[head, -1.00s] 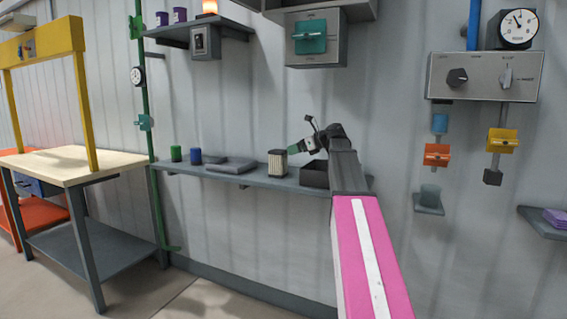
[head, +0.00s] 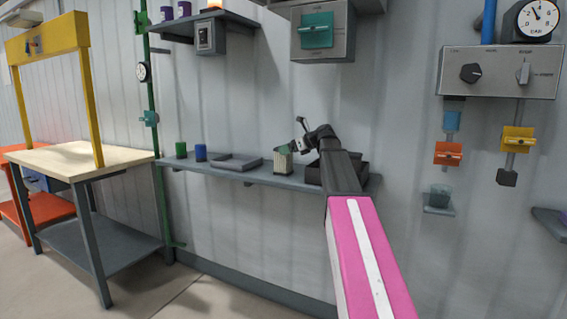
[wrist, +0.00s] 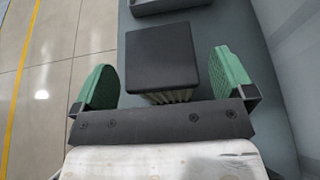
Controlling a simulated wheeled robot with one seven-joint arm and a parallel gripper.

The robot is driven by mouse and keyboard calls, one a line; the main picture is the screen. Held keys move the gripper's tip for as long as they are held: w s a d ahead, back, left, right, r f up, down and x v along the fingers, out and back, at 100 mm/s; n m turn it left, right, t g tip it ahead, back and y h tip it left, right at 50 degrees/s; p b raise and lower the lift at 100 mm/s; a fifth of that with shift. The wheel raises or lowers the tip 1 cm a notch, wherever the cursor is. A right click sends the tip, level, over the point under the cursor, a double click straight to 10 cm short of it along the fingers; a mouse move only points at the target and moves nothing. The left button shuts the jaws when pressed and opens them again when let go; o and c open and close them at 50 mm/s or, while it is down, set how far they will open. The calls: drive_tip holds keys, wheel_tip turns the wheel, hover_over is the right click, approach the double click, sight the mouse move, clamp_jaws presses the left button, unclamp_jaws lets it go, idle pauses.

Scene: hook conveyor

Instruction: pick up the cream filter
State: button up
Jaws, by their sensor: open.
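The cream filter (head: 283,164) stands upright on the grey wall shelf in the head view. In the wrist view I see its dark square cap (wrist: 161,58) and a strip of its cream pleated side below the cap. My gripper (wrist: 170,78) is open, with one green finger on each side of the filter and a visible gap at both sides. In the head view my gripper (head: 284,149) is at the filter's top and partly hides it.
The grey shelf (head: 230,173) also bears a shallow grey tray (head: 237,162), a blue can (head: 200,152) and a green can (head: 181,149) to the left. A dark bin (head: 314,174) stands close to the right, partly behind my arm. The wall is right behind.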

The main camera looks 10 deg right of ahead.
drive_tip(key=shift+x, duration=1.5)
drive_tip(key=shift+r, duration=0.15)
drive_tip(key=c, duration=1.2)
drive_tip(key=shift+c, duration=0.2)
